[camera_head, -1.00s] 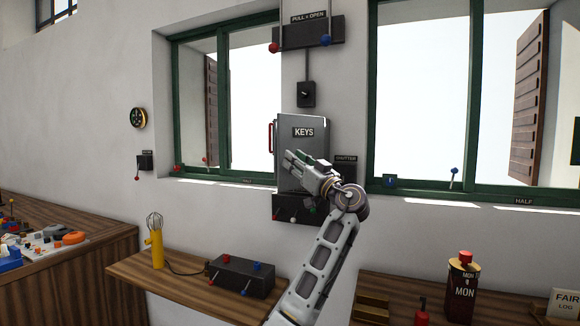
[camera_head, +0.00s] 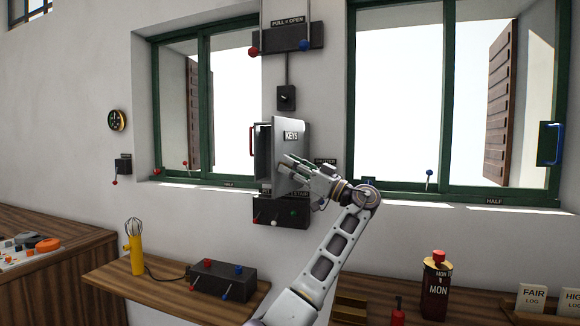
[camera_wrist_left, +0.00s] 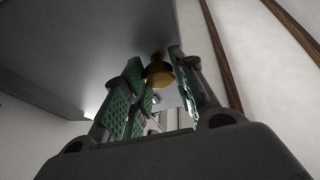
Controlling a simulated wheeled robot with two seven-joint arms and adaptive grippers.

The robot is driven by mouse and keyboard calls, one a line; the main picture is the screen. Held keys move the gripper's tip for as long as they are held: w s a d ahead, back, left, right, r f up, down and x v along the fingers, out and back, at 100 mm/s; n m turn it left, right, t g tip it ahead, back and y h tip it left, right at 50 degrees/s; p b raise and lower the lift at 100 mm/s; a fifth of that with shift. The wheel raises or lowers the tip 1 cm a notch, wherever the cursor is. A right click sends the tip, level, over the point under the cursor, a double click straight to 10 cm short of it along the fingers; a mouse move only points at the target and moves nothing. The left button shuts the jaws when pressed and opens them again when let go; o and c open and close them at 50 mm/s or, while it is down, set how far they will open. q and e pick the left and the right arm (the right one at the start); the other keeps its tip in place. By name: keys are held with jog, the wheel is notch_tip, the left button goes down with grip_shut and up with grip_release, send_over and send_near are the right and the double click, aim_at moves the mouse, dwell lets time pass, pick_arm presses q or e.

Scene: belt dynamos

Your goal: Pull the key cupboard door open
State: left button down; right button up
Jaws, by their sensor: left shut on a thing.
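The grey key cupboard door (camera_head: 297,150), labelled KEYS, stands partly open in the head view. Its left edge is swung out from the wall, and a gap shows the dark cupboard (camera_head: 262,150) behind it on the left. My left gripper (camera_head: 285,166) is at the lower front of the door. In the left wrist view, its green-padded fingers (camera_wrist_left: 158,88) are shut on a brass knob (camera_wrist_left: 158,72) beside the grey door panel (camera_wrist_left: 90,45). The gripper hides the knob in the head view. My right gripper is not in view.
A black switch box (camera_head: 280,212) sits just below the cupboard. A red handle (camera_head: 251,140) is close on its left. Green-framed windows flank the cupboard.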

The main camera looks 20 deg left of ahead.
pick_arm(q)
jog(key=shift+d+r, duration=0.1)
jog(key=shift+d, duration=0.05)
dwell(0.3)
jog(key=c, duration=1.2)
grip_release()
jog(key=shift+o, duration=0.2)
jog(key=shift+d, duration=0.1)
jog(key=v, duration=1.1)
jog(key=shift+d, duration=0.4)
jog(key=shift+w+f, duration=0.1)
jog(key=shift+f, duration=0.15)
